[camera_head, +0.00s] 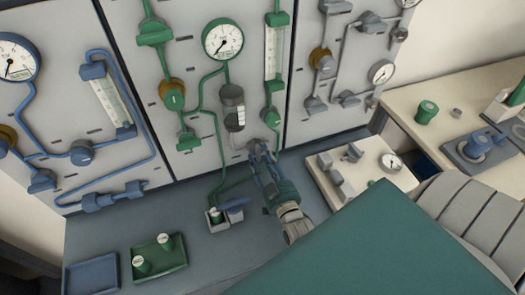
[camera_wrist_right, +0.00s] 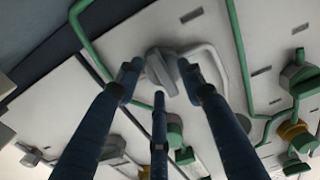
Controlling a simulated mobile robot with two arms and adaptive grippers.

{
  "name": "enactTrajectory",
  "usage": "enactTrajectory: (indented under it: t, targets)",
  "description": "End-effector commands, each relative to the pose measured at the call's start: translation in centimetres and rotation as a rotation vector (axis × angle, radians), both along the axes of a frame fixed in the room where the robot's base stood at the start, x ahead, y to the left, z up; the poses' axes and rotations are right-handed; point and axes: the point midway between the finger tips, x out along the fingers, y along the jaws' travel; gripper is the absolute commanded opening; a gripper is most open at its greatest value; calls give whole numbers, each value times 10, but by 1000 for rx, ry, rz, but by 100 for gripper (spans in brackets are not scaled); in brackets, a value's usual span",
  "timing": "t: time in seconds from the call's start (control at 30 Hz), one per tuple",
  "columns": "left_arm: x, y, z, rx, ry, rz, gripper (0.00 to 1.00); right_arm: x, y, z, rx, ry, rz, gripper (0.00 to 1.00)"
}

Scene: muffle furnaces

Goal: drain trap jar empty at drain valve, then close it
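The trap jar (camera_head: 233,110), a cylinder with a dark grey top and a paler lower part, is mounted on the middle panel below a green-rimmed gauge (camera_head: 222,39). The liquid level inside is too small to read. My right gripper (camera_head: 258,150) is at the panel just below and right of the jar. In the right wrist view its blue fingers (camera_wrist_right: 159,85) are spread apart on either side of a grey valve knob (camera_wrist_right: 163,62); I cannot tell whether they touch it. The fingers hide the knob in the head view. My left gripper is not in view.
A board with a gauge (camera_head: 391,162) lies at right.

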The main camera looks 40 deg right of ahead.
Motion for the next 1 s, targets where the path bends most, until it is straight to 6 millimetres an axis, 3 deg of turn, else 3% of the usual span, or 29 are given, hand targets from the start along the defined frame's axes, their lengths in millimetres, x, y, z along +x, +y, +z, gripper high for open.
enactTrajectory:
  t: [0.17,0.27,0.7,1.0]
  targets:
    - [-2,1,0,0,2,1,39,-5,1,0,1,-1,0,39]
    - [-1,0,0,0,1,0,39,-18,4,0,0,1,0,39]
    - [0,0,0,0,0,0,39,-101,24,0,0,2,0,39]
    - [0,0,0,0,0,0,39,-117,28,0,0,0,0,39]
